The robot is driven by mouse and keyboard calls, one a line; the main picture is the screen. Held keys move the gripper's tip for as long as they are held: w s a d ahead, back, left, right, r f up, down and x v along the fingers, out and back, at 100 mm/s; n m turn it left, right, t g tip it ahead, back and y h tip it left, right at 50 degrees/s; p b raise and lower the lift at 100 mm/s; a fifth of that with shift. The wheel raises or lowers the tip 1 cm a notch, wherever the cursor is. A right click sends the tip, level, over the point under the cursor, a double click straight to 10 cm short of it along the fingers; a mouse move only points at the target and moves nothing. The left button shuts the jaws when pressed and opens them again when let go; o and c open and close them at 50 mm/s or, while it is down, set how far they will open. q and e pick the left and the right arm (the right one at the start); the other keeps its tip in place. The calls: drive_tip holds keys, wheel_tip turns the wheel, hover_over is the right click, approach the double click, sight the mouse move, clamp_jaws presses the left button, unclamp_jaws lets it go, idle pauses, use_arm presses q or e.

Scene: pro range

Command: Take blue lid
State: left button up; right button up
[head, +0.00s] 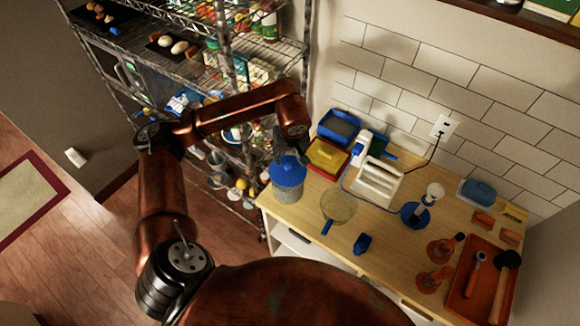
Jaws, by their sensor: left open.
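The blue lid (289,170) sits on top of a grey speckled pot (288,190) at the left end of the wooden table. My left gripper (293,148) hangs just above and behind the lid, pointing down. It is open, with nothing seen in it. Its fingertips are small and dark here, and I cannot tell whether they touch the lid. My right gripper is out of the picture.
A wire shelf (228,75) stands behind my left arm. The table front has some free room.

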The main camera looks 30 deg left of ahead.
sight(288, 166)
use_arm(q)
drive_tip(key=p+x, duration=0.2)
drive_tip(key=x, duration=0.5)
drive_tip(key=shift+p, duration=0.3)
drive_tip(key=shift+f, duration=0.2)
drive_tip(key=shift+c, duration=0.3)
drive_tip(key=c, duration=0.3)
clamp_jaws()
